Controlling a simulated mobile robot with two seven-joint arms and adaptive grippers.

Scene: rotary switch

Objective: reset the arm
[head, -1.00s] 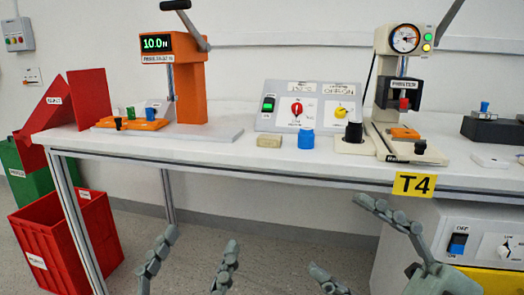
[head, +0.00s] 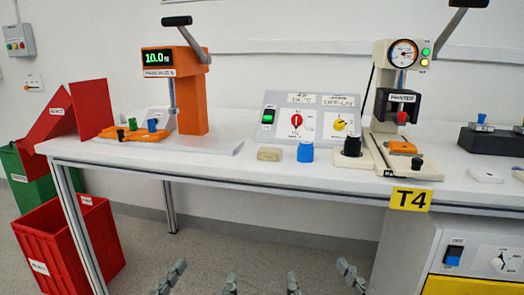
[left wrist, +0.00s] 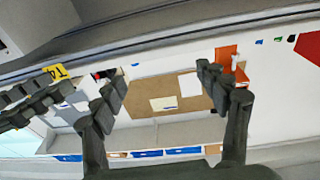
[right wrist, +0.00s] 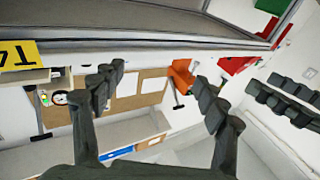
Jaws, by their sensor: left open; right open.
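My left gripper (head: 201,282) is open and empty at the bottom edge of the head view, in front of and below the table edge. My right gripper (head: 322,281) is open and empty beside it on the right. Only the fingertips of both show there. The left wrist view shows the left fingers (left wrist: 165,85) spread apart, and the right wrist view shows the right fingers (right wrist: 160,90) spread apart. A grey switch panel (head: 275,104) stands on the table with a green-lit rocker (head: 268,117), a red rotary knob (head: 296,119) and a yellow knob (head: 340,124). Neither gripper touches anything.
The white table (head: 240,170) holds an orange press (head: 193,100), a beige press (head: 385,125), a blue cap (head: 305,152) and a tan block (head: 270,154). A red bin (head: 65,250) stands left. A switch cabinet (head: 475,245) is under the right end. Space before the table is free.

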